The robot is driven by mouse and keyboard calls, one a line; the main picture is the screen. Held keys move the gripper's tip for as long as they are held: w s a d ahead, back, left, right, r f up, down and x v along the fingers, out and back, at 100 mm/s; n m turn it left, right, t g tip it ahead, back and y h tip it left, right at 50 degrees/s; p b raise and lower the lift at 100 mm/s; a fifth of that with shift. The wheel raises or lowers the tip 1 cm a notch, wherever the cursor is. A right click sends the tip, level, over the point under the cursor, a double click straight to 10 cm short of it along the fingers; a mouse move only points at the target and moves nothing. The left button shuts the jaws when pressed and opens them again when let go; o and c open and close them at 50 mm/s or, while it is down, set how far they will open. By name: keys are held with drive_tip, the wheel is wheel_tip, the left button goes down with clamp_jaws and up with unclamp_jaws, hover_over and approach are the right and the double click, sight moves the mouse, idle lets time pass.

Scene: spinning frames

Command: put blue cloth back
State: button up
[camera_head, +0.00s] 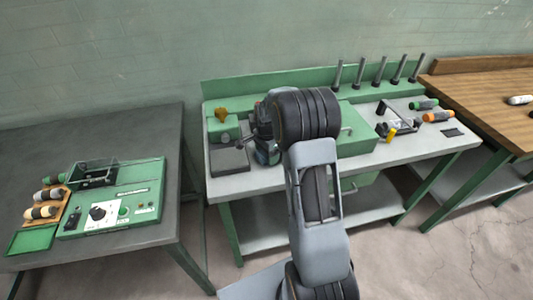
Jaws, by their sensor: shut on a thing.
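My gripper (264,138) is partly hidden behind my own wrist, above the left part of the green workbench. It is shut on a small dark bluish piece (268,154), which seems to be the blue cloth. Only a little of it shows beside my arm, and its shape is hard to tell. No other blue cloth is visible.
A green device with a dark plate (229,161) stands just left of my gripper. A green box (357,128), a black holder (398,128) and several upright rods are to the right. The left table (150,125) carries a green control panel (115,203) and spools (45,200). A wooden table (480,90) is at right.

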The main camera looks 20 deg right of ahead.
drive_tip(key=shift+f, duration=0.2)
drive_tip(key=o, duration=0.9)
wheel_tip(320, 180, up, 12)
drive_tip(key=s+a+r+n+t, duration=0.2)
drive_tip(key=s+a+r+n, duration=0.4)
drive_tip(key=s, duration=0.4)
drive_tip(key=shift+s+a+f+n+t, duration=0.4)
drive_tip(key=shift+s+a+n, duration=0.45)
drive_tip(key=shift+s+n, duration=1)
drive_tip(key=shift+s+a+f+n+t, duration=0.2)
drive_tip(key=shift+s+a+f+n, duration=0.5)
drive_tip(key=shift+s+n, duration=1.15)
drive_tip(key=shift+s+a+f+n+t, duration=0.35)
drive_tip(key=shift+s+a+n, duration=0.8)
drive_tip(key=shift+s, duration=1.2)
drive_tip(key=shift+d, duration=0.2)
